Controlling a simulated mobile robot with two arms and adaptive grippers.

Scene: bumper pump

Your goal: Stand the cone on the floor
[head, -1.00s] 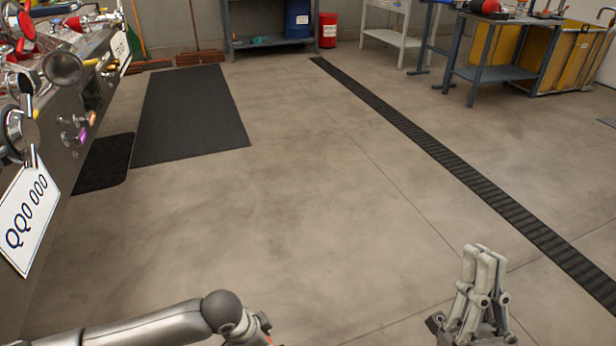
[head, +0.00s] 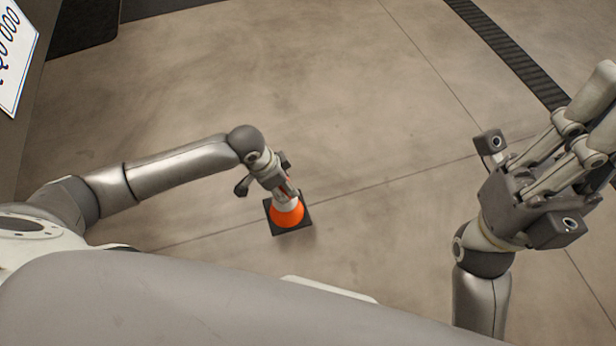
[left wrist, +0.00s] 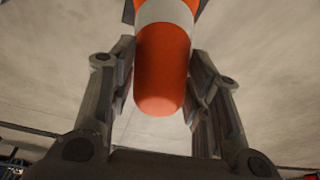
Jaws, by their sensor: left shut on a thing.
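The cone (head: 287,214) is orange with a white band and a black square base. In the head view it is seen from above, base down and roughly upright. My left gripper (head: 285,190) is shut on its upper part. In the left wrist view the cone's rounded orange tip (left wrist: 160,80) lies between the two fingers (left wrist: 160,95). I cannot tell whether the base touches the floor (head: 370,235). My right gripper (head: 603,112) is raised at the right, far from the cone; its fingertips run to the picture's edge and their opening is unclear.
The concrete floor around the cone is clear. A dark slotted strip (head: 510,50) crosses the upper right. A black mat (head: 85,25) lies at the upper left, beside a surface with a white number plate (head: 15,60).

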